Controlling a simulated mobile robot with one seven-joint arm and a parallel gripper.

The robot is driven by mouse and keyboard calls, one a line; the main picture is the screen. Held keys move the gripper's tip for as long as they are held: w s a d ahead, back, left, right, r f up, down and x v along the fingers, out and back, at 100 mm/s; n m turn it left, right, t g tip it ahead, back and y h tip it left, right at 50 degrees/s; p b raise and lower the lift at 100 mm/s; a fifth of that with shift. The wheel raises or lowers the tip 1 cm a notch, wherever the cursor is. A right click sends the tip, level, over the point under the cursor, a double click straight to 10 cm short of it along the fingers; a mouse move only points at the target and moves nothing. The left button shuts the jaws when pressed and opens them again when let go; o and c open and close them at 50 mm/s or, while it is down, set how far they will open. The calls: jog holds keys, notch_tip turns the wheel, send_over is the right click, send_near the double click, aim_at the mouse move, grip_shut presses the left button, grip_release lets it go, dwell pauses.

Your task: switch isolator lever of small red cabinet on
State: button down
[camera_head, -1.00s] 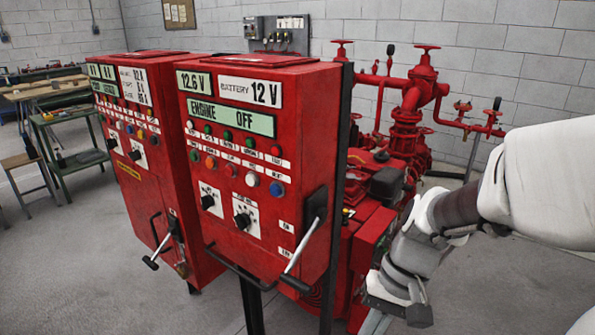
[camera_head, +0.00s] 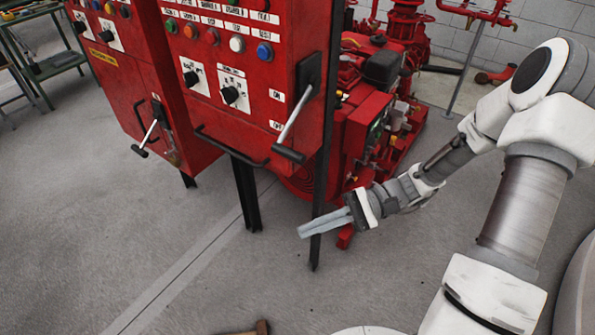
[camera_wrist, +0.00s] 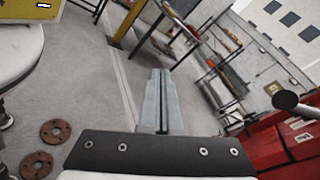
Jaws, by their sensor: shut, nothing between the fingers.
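Two red cabinets stand side by side. The nearer one (camera_head: 230,110), which looks the shorter, carries an isolator lever (camera_head: 293,118) on its right side; I take it as the small cabinet. This lever slants down and forward from a black mount to a black grip, near the lower of two white labels. The farther cabinet (camera_head: 125,90) has its own lever (camera_head: 150,135). My gripper (camera_head: 299,232) is shut and empty, below and apart from the nearer lever, pointing left. In the wrist view my gripper (camera_wrist: 161,72) points away from a black grip (camera_wrist: 287,99) at the right, beside red cabinet surface (camera_wrist: 300,143).
A black bar handle (camera_head: 230,153) crosses the nearer cabinet's lower front. A black post (camera_head: 325,150) stands at its right, with the red pump set (camera_head: 375,130) behind. A green table (camera_head: 50,62) is far left. Round rusty flanges (camera_wrist: 56,131) show in the wrist view.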

jog(key=w+d+f+m+t+y+b, duration=0.4)
jog(key=w+f+m+t+y, duration=0.2)
jog(key=w+m+t, duration=0.3)
jog(key=shift+d+f+m+t+y, duration=0.25)
jog(key=shift+m+t+y, duration=0.65)
jog(key=shift+m+t, duration=2.2)
jog(key=shift+w+r+n+t, duration=0.1)
jog(key=shift+n+t, duration=1)
jog(key=s+d+r+b+x, duration=0.1)
jog(key=r+x, duration=0.1)
jog(key=x, duration=1)
jog(key=shift+s+r, duration=0.2)
jog(key=shift+r, duration=0.1)
jog(key=shift+r, duration=0.1)
